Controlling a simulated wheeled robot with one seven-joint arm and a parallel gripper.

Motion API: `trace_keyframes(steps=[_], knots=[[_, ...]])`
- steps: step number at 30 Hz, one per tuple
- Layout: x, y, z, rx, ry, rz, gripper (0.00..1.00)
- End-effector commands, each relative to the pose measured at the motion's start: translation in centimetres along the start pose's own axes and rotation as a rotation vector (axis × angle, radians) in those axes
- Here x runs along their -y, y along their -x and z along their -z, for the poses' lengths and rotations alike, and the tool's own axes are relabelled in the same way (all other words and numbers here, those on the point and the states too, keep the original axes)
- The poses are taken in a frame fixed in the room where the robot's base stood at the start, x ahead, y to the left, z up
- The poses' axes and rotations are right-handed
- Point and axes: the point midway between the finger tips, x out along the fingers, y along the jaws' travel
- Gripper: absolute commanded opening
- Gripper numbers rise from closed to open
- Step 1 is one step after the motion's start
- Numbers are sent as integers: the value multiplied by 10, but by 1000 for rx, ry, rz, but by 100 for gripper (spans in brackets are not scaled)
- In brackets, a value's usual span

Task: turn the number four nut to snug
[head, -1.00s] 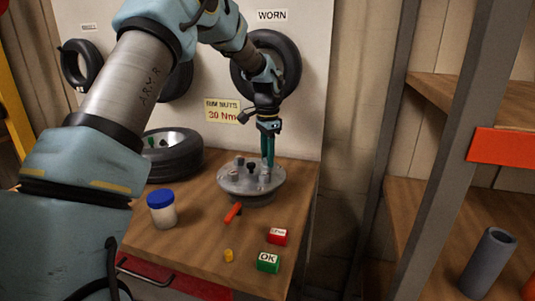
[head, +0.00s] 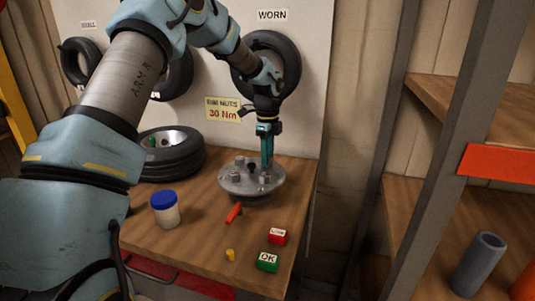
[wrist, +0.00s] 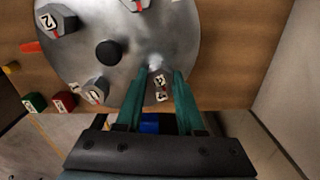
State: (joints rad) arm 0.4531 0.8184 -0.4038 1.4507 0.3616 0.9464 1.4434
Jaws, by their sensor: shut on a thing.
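The round grey metal rim (head: 235,187) lies on the wooden bench, with several numbered nuts around a black centre knob (wrist: 109,53). My gripper (head: 266,166) points down at the rim's right side. In the wrist view its two teal fingers (wrist: 159,82) are shut on the number four nut (wrist: 160,88), one on each side; its label appears turned sideways. The number two nut (wrist: 57,20) stands at the upper left with a red mark. Another nut (wrist: 96,90) is at the lower left, its number hard to read. One more is cut off at the top.
An orange-handled tool (head: 234,212) lies in front of the rim. A red block (head: 277,237), a green OK block (head: 268,262) and a yellow piece (head: 230,255) are near the front edge. A blue-lidded jar (head: 165,210) and a tyre (head: 170,160) stand left. A shelf post rises right.

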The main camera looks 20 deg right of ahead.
Motion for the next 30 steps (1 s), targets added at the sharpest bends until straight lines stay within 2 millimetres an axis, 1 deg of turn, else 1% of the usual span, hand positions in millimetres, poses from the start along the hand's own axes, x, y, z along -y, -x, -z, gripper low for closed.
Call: trace_keyframes(steps=[1, 6, 12, 29, 30], knots=[[1, 2, 1, -2, -31, 3, 0], [1, 2, 2, -2, -123, 4, 0], [1, 2, 2, -2, -185, 4, 0], [1, 1, 2, -1, -211, 4, 0], [1, 1, 2, -1, -211, 3, 42]])
